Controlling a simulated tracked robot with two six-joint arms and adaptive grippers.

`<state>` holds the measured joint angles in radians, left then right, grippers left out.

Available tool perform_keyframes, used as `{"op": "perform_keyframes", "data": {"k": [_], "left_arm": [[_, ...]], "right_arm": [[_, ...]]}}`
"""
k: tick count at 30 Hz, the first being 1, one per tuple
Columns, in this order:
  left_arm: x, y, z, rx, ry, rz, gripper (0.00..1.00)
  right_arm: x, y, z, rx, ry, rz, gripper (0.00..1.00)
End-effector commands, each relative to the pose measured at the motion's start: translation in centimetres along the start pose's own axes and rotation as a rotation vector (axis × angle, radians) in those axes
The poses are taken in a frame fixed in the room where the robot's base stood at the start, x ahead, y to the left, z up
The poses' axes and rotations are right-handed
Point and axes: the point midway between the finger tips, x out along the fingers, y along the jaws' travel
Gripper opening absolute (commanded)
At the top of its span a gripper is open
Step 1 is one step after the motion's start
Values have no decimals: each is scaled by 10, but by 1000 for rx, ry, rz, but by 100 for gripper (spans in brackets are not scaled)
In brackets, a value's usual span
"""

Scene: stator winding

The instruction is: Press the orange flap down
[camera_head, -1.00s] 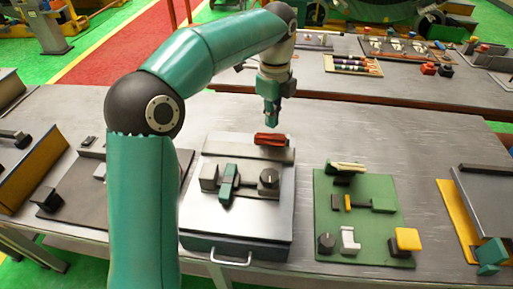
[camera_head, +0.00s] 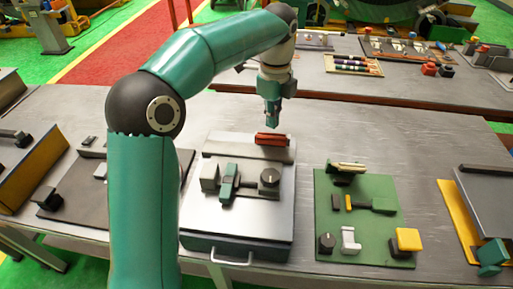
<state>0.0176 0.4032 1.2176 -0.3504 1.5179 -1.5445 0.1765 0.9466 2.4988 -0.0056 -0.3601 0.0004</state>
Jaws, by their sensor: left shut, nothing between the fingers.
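The orange flap, which looks red-orange here (camera_head: 271,139), lies on the raised back ledge of a grey metal device (camera_head: 240,218) on the workbench. My left arm comes in from the left and reaches over the device. My left gripper (camera_head: 272,124) points down just above and behind the flap, with its fingers shut and empty. A small gap seems to show between the fingertips and the flap; whether they touch I cannot tell. My right gripper is not in view.
The device also carries a green lever (camera_head: 229,182) and a dark knob (camera_head: 269,179). A green board (camera_head: 375,235) with a yellow block (camera_head: 408,240) lies to the right. My arm hides part of a dark plate at left. Bench room is clear right of the flap.

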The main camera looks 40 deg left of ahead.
Motion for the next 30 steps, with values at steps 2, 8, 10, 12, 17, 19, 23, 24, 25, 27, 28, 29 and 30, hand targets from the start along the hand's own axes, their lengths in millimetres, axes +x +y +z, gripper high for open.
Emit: {"op": "perform_keyframes", "data": {"k": [2,8,10,12,17,19,23,24,25,27,28,29,30], "left_arm": [[4,0,0,-1,0,0,0],[12,0,0,-1,0,-1,0],[15,0,0,-1,0,0,0],[18,0,0,-1,0,0,0],[19,0,0,-1,0,1,0],[20,1,0,-1,0,1,0],[24,2,-1,-1,0,1,0],[26,3,-1,-1,0,1,0],[27,3,-2,-1,0,1,0],[30,4,-3,0,0,1,0],[31,4,-3,0,0,1,0],[32,5,-4,0,0,1,0],[33,6,-4,0,0,1,0]], "right_arm": [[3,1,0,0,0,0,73],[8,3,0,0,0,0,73],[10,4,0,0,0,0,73],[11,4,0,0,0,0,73],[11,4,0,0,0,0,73],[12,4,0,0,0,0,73],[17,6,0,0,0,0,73],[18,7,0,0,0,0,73],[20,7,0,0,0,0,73],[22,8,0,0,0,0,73],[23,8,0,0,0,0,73],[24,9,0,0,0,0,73],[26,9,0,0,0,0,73]]}}
